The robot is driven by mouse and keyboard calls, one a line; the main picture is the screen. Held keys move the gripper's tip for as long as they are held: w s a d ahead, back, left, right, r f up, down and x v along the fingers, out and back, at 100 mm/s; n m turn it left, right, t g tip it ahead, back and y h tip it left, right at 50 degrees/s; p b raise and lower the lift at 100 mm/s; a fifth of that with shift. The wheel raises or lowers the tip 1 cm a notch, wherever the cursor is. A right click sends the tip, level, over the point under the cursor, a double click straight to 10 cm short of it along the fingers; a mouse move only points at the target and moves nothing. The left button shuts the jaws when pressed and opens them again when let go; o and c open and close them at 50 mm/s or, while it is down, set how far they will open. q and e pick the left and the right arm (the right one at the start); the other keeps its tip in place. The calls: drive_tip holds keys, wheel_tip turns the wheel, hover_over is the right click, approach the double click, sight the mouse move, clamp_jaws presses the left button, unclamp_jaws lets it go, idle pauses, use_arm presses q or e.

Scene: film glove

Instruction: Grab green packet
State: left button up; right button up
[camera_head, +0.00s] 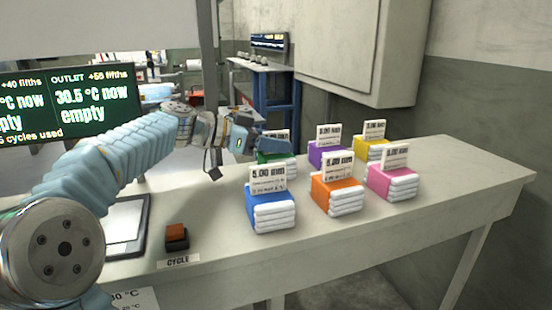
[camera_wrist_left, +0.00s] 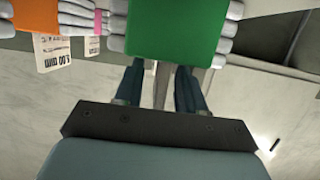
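The green packet (camera_head: 272,158) stands in the back row on the table, with white folded layers and an upright card partly hidden by my gripper. My left gripper (camera_head: 268,144) reaches in from the left and is right at its near upper side. In the left wrist view, the green packet (camera_wrist_left: 175,28) fills the top middle. My left fingers (camera_wrist_left: 160,85) stand apart with a gap between them, and their tips run up to the packet, which hides their ends. Contact cannot be told. My right gripper is not in view.
Around it on the table (camera_head: 440,205) stand blue (camera_head: 268,208), orange (camera_head: 338,194), purple (camera_head: 318,157), yellow (camera_head: 366,150) and pink (camera_head: 392,183) packets with cards. A red-topped block (camera_head: 176,236) stands by a CYCLE label. The table's right end is clear.

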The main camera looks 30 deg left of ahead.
use_arm(q)
drive_tip(key=shift+w+d+f, duration=0.15)
drive_tip(key=shift+w+d, duration=0.05)
clamp_jaws()
idle(0.3)
